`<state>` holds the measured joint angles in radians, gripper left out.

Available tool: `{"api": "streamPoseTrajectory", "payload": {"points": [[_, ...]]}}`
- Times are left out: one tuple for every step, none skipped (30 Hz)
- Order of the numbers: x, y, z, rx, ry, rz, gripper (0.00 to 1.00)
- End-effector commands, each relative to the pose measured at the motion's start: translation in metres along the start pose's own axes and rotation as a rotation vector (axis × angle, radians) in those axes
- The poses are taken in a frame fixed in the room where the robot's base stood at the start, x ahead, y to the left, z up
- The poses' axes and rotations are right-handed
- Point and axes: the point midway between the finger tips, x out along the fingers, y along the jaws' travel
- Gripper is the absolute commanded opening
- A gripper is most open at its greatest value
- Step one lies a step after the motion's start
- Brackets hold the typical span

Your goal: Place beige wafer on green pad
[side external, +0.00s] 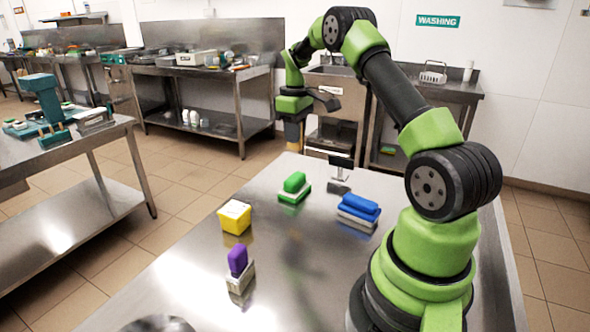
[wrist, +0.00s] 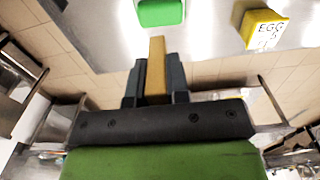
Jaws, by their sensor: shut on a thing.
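My gripper (side external: 294,118) is shut on the beige wafer (side external: 293,136) and holds it above the far edge of the steel table. In the wrist view the wafer (wrist: 156,66) is a narrow tan bar between the dark fingers of my gripper (wrist: 155,84), its end sticking out past them. The green pad (side external: 295,182) is a bright green block on a pale base with a green lower edge, standing on the table nearer the camera than my gripper. Its green top (wrist: 161,13) shows at the top of the wrist view, apart from the wafer.
A yellow tub (side external: 235,217), marked EGG in the wrist view (wrist: 265,29), stands left of the green pad. A purple block (side external: 237,261) and a blue block (side external: 359,207) stand on pale bases. A small black sign (side external: 341,162) stands behind. Bare table lies between them.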

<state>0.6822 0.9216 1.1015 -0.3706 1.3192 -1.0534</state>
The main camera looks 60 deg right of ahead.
Motion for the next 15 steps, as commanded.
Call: {"api": "streamPoseTrajectory", "payload": {"points": [[0.012, -0.001, 0.001, 0.0, -0.004, -0.005, 0.0], [0.018, -0.001, 0.001, 0.0, -0.005, -0.005, 0.0], [0.025, -0.001, 0.001, 0.0, -0.004, -0.003, 0.0], [0.029, -0.001, 0.001, 0.0, -0.003, -0.003, 0.0], [0.033, -0.001, 0.001, 0.001, -0.002, -0.004, 0.0], [0.037, 0.0, 0.0, 0.001, -0.001, -0.002, 0.0], [0.039, 0.0, 0.0, 0.001, -0.001, -0.002, 0.0], [0.042, 0.0, 0.0, 0.001, -0.001, -0.002, 0.0], [0.047, 0.0, 0.0, 0.001, -0.002, -0.002, 0.0], [0.051, -0.001, 0.001, 0.001, -0.003, -0.003, 0.0], [0.056, -0.001, 0.001, 0.001, -0.002, -0.002, 0.0], [0.062, -0.001, 0.001, 0.001, -0.002, -0.003, 0.0], [0.067, -0.001, 0.0, 0.001, -0.001, -0.002, 0.0], [0.07, -0.001, 0.0, 0.001, -0.002, -0.002, 0.0], [0.075, -0.001, 0.0, 0.001, -0.001, -0.001, 0.0]]}}
